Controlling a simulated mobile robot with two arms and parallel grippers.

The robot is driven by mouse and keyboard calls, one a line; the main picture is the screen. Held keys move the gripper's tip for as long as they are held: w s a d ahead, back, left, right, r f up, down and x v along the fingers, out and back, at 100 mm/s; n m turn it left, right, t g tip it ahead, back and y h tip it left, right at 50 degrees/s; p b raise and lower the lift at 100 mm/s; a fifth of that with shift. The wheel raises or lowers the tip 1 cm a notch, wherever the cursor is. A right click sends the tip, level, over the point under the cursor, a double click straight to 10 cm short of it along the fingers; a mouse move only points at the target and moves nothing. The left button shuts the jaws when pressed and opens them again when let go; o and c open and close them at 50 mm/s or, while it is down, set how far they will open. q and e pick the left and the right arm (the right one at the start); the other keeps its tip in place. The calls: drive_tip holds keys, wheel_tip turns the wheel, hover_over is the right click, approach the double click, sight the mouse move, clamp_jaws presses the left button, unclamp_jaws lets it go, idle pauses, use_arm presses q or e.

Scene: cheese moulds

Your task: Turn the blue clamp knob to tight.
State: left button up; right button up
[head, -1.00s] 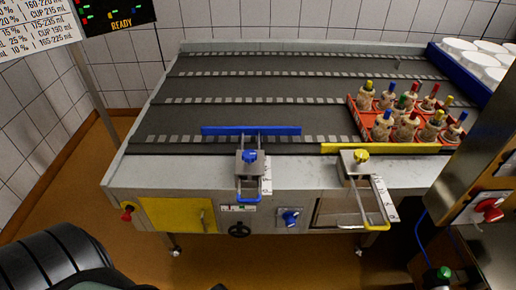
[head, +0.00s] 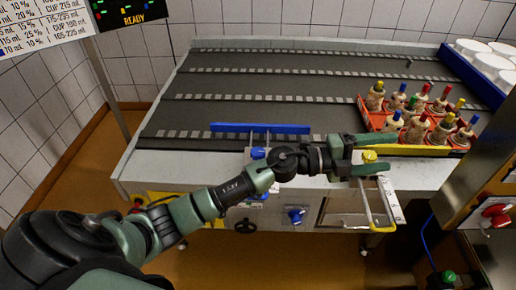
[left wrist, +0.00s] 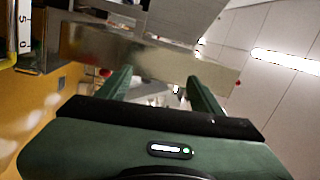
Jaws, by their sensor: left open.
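The blue clamp knob (head: 258,153) sits on the metal clamp block of the blue guide rail (head: 228,127), at the conveyor's front edge. My left gripper (head: 384,154) is open and empty, to the right of the blue knob. In the head view its fingers lie above and below the yellow clamp knob (head: 369,156); I cannot tell the depth between them. In the left wrist view the open fingers (left wrist: 160,84) face metal surfaces, and no blue knob shows. My right gripper is out of view.
A red tray (head: 368,117) of bottles with coloured caps stands on the conveyor at right. The yellow guide rail (head: 425,150) runs in front of it. A blue panel knob (head: 296,215) is on the front face. A steel machine with a red knob (head: 497,215) stands far right.

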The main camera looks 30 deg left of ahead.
use_arm(q)
wheel_tip(320, 180, down, 4)
drive_tip(key=m+g+y, duration=0.1)
drive_tip(key=m+g, duration=0.3)
drive_tip(key=n+g+y, duration=0.1)
drive_tip(key=g+y, duration=0.6)
drive_tip(key=y, duration=0.7)
hover_over(258, 152)
wheel_tip(258, 152, down, 5)
drive_tip(key=shift+w+f, duration=0.1)
drive_tip(key=shift+a+f+n+g, duration=0.15)
drive_tip(key=shift+a+n+g, duration=0.05)
drive_tip(key=shift+n+g, duration=0.1)
wheel_tip(258, 152, down, 7)
drive_tip(key=shift+f+p, duration=0.15)
drive_tip(key=shift+p, duration=0.4)
drive_tip(key=shift+d, duration=0.1)
